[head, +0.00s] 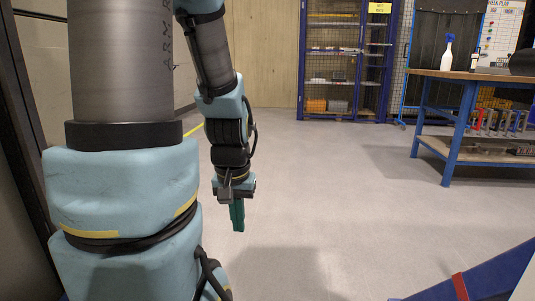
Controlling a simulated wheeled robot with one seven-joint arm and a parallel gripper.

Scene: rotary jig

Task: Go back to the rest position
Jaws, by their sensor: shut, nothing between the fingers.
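My gripper (238,226) hangs from my arm left of the picture's middle, its green fingers pointing down. The fingers are together and hold nothing. It is in the air over bare grey floor (330,210), with nothing touching it. My arm's large links fill the left part of the head view and hide what lies behind them.
A blue-framed workbench (457,120) with a spray bottle (447,54) stands at the right. A blue mesh cabinet (381,60) stands at the back. A blue beam with a red band (459,287) juts in at the lower right. The middle floor is clear.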

